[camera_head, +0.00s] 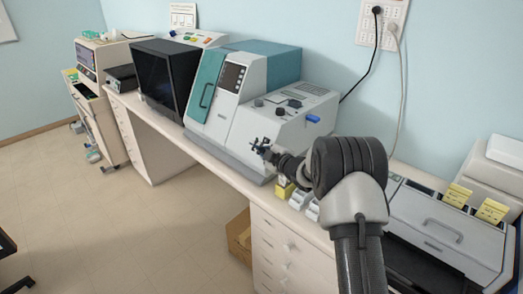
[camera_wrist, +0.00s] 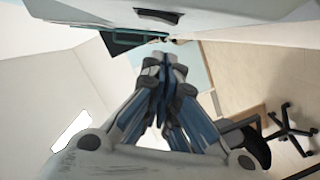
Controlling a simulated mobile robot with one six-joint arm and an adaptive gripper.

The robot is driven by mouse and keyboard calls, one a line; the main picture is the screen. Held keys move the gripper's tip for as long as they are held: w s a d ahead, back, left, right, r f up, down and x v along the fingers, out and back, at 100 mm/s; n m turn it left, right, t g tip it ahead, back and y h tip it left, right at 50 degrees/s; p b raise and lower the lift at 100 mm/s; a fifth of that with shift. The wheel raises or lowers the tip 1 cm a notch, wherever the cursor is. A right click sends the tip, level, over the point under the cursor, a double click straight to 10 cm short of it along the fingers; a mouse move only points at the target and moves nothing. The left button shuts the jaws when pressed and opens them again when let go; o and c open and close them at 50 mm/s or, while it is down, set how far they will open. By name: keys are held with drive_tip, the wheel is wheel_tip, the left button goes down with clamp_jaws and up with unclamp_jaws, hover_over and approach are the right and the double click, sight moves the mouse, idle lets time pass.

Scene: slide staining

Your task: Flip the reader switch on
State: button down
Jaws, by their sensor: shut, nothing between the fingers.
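A large grey and teal machine (camera_head: 232,132), which looks like the reader, stands on the bench with a small dark screen (camera_head: 232,77) on its front. Dark knobs and a blue part (camera_head: 313,118) sit on its lower right section. I cannot make out which part is the switch, or its position. My gripper (camera_head: 258,147) is shut and empty just in front of the machine's lower front face. In the wrist view my gripper (camera_wrist: 167,62) has its fingers together below a pale machine surface with a small dark part (camera_wrist: 158,16). Contact cannot be told.
A black monitor (camera_head: 161,76) stands left of the machine. Small yellow and white boxes (camera_head: 285,189) sit at the bench edge by my arm. A grey device with yellow notes (camera_head: 446,222) is at right. Cables hang from a wall socket (camera_head: 382,25).

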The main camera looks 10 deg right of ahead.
drive_tip(key=shift+w+d+f, duration=0.5)
drive_tip(key=shift+d+f, duration=0.1)
drive_tip(key=shift+d, duration=0.2)
drive_tip(key=shift+f+b, duration=0.1)
drive_tip(key=shift+b, duration=0.2)
drive_tip(key=shift+w+d+f+b, duration=0.1)
drive_tip(key=shift+d+f+b, duration=0.2)
drive_tip(key=shift+b, duration=0.2)
drive_tip(key=shift+a, duration=0.1)
